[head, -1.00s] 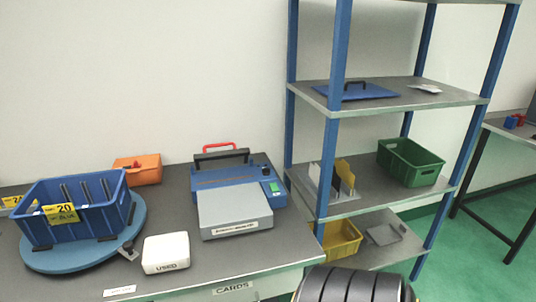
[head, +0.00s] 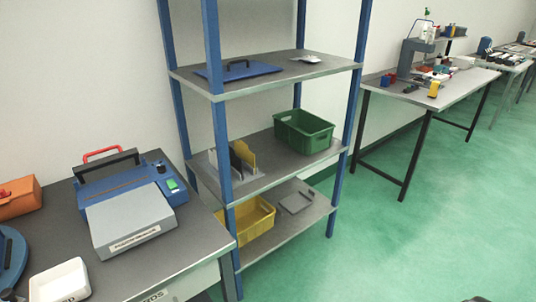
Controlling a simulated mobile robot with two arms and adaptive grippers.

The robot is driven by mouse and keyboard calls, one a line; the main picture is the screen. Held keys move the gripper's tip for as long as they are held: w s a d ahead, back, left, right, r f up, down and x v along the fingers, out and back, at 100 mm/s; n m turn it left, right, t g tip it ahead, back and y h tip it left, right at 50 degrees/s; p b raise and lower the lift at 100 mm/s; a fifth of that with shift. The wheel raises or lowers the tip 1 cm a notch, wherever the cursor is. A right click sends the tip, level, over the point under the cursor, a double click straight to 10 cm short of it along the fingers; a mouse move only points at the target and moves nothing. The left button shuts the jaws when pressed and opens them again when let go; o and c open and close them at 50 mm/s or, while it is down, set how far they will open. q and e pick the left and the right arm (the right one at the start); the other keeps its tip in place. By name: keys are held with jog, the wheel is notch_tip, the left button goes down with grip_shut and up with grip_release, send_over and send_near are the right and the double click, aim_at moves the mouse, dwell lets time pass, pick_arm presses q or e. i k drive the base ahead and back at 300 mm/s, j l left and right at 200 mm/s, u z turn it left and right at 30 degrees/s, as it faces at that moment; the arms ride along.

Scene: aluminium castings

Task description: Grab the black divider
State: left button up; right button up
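A thin black divider (head: 237,164) stands upright on the middle shelf of the blue-post rack, near its left front corner. It is between a yellow divider (head: 247,153) and a pale upright plate (head: 222,163), and they seem to share a grey holder. The rack's front post partly hides this group. Neither of my grippers is in view.
A green crate (head: 303,132) stands on the same shelf to the right, with bare shelf between. A yellow bin (head: 250,218) is on the shelf below. A blue lidded device (head: 125,200) is on the left table. Green floor (head: 390,240) is open at right.

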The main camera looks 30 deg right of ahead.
aim_at(236, 162)
jog(key=z, duration=0.75)
